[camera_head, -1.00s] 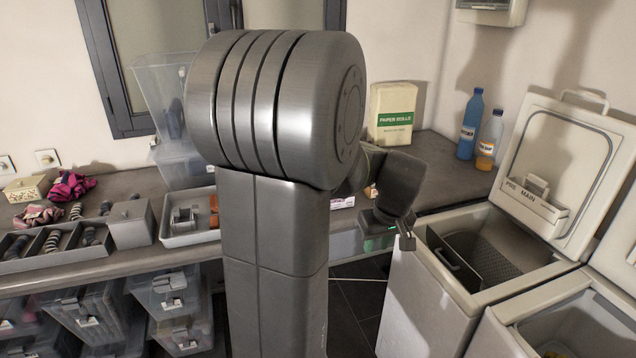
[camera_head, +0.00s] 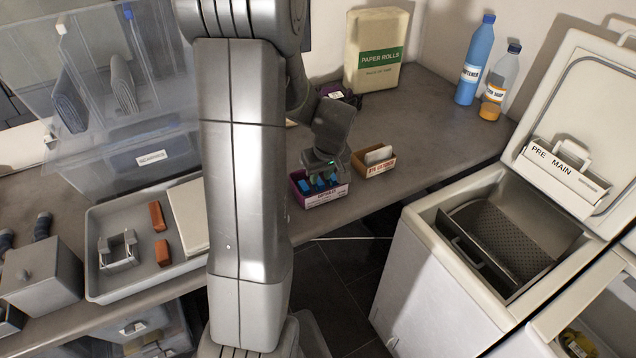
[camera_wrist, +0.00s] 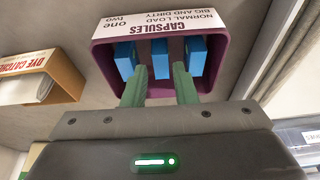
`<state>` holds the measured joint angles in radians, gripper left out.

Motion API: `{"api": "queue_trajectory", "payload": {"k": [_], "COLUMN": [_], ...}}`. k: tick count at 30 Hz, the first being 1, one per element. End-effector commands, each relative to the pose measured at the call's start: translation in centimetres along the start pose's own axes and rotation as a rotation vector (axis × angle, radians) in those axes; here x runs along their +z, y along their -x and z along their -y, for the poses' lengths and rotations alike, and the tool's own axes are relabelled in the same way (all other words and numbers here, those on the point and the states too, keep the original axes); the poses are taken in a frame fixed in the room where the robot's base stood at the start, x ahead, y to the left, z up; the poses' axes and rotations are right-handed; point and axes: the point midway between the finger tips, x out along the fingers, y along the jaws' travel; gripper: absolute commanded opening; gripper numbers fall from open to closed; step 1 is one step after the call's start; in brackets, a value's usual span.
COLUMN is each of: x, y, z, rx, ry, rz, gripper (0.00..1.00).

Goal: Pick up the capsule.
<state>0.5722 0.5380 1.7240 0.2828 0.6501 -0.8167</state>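The purple capsule box (camera_head: 327,198) stands near the front edge of the counter; its white label reads "CAPSULES". In the wrist view the box (camera_wrist: 217,72) holds several blue capsules side by side: a left one (camera_wrist: 124,58), a middle one (camera_wrist: 159,58) and a right one (camera_wrist: 196,55). My gripper (camera_wrist: 160,72) has its two green fingers apart, reaching into the box, one on each side of the middle capsule. Gaps show between that capsule and both fingers. In the head view my gripper (camera_head: 320,181) points down into the box from above.
A dye catcher box (camera_head: 374,164) stands close right of the capsule box. Paper rolls (camera_head: 376,50) and two bottles stand behind. A tray (camera_head: 110,291) with small items and a clear bin (camera_head: 150,160) are left. An open toploader (camera_head: 420,270) stands right.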

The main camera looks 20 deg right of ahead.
Motion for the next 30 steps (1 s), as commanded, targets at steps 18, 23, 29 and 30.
{"api": "queue_trajectory", "payload": {"k": [18,23,29,30], "x": [0.0,0.0,0.0,-0.1], "y": [-3.6,-3.6,-3.6,-3.5], "z": [0.1,0.1,0.1,0.1], "rx": [-0.001,-0.001,-0.001,-0.001], "ry": [0.001,0.000,0.000,0.000], "rz": [0.000,0.000,0.000,0.000], "gripper": [0.25,0.00,0.00,0.00]}}
